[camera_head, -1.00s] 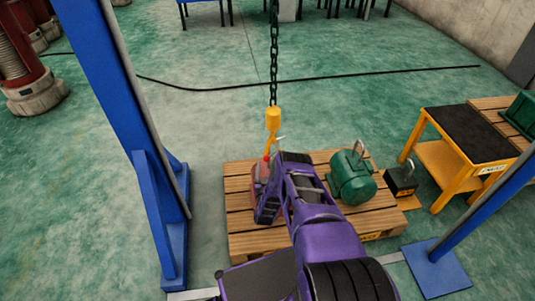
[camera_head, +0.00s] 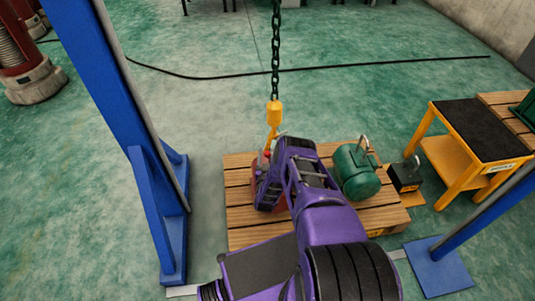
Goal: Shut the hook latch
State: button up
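The yellow hook block (camera_head: 274,112) hangs on a dark chain (camera_head: 276,50) above the wooden pallet. Its lower part and the latch are mostly hidden behind my purple arm, so I cannot tell the latch's position. A small red part (camera_head: 266,155) shows at the hook's lower end, next to a red object (camera_head: 256,168) on the pallet. My gripper (camera_head: 268,165) is at the hook's lower left side.
A green motor with a lifting eye (camera_head: 357,174) stands on the pallet (camera_head: 240,220), right of my arm. A black weight (camera_head: 404,176) and a yellow table (camera_head: 470,135) are further right. Blue gantry posts (camera_head: 120,90) (camera_head: 480,210) flank the pallet.

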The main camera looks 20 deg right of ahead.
grip_shut()
jog(key=shift+r, duration=0.1)
dwell(1.1)
